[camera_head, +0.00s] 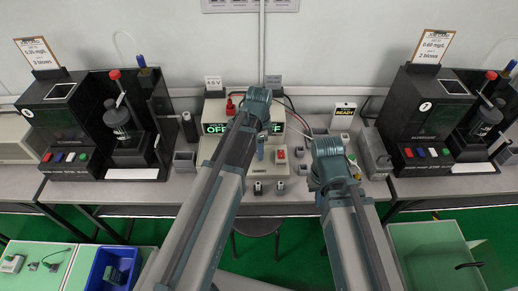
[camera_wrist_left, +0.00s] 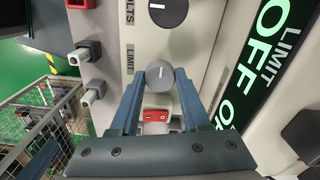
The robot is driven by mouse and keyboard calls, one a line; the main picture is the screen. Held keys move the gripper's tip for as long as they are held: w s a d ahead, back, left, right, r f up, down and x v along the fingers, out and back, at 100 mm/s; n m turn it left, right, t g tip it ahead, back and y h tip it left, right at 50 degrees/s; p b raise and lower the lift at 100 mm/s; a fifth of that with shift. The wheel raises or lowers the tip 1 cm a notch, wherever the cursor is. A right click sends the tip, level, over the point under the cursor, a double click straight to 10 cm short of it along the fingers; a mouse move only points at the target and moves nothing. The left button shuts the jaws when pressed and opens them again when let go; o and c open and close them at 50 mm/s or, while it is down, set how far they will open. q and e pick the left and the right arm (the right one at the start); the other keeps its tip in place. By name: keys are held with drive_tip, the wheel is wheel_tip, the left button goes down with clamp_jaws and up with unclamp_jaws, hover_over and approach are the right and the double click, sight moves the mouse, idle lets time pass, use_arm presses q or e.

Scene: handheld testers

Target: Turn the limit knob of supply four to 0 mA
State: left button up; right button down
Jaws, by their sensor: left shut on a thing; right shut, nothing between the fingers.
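The power supply (camera_head: 212,112) is a pale box at the back middle of the bench, under a "4.5 V" sign. Its green display (camera_wrist_left: 262,60) reads OFF. The grey limit knob (camera_wrist_left: 160,74), with a white pointer line, shows in the left wrist view beside the word LIMIT; my arm hides it in the head view. My left gripper (camera_head: 261,152) is at the panel, its blue fingers shut on opposite sides of the knob. A darker VOLTS knob (camera_wrist_left: 168,10) is above it in the wrist view. My right gripper (camera_head: 333,178) is shut and empty, right of the supply; its fingertips are mostly hidden.
Black tester stations (camera_head: 125,120) stand left and right (camera_head: 425,115). A red switch (camera_wrist_left: 156,116) and grey plugs (camera_wrist_left: 88,52) are near the knob. A READY device (camera_head: 345,112) stands at the right. A blue bin (camera_head: 92,270) is at lower left.

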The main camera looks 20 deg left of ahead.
use_arm(q)
clamp_jaws()
drive_tip(key=shift+n, duration=0.4)
drive_tip(key=n, duration=0.8)
drive_tip(key=shift+n, duration=0.3)
drive_tip(key=n, duration=0.8)
drive_tip(key=shift+n, duration=0.4)
